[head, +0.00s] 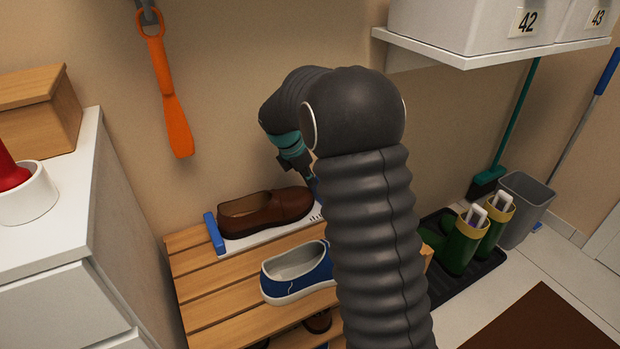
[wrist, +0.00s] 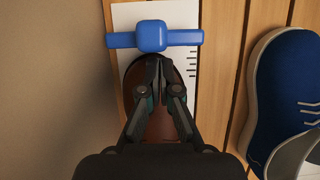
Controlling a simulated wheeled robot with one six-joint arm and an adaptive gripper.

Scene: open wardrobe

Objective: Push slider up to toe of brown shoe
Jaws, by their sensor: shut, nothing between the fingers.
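The brown shoe (head: 262,210) lies on a white measuring board (head: 262,238) on the wooden rack, its heel end toward the blue end stop (head: 214,233). In the wrist view its toe (wrist: 135,72) is just below the blue slider (wrist: 151,36), a crossbar with a rounded middle block. The gap there looks very small; I cannot tell whether they touch. My gripper (wrist: 161,64) is shut and empty. Its tips show over the toe, on the shoe side of the slider, and hide part of the shoe. My arm hides the board's far end in the head view.
A blue shoe (head: 297,271) stands on the rack beside the board, nearer the front. The wall runs close behind the board. A white cabinet (head: 50,270) is at left. Green boots (head: 462,245) and a grey bin (head: 524,205) stand at right. A shelf with boxes is above.

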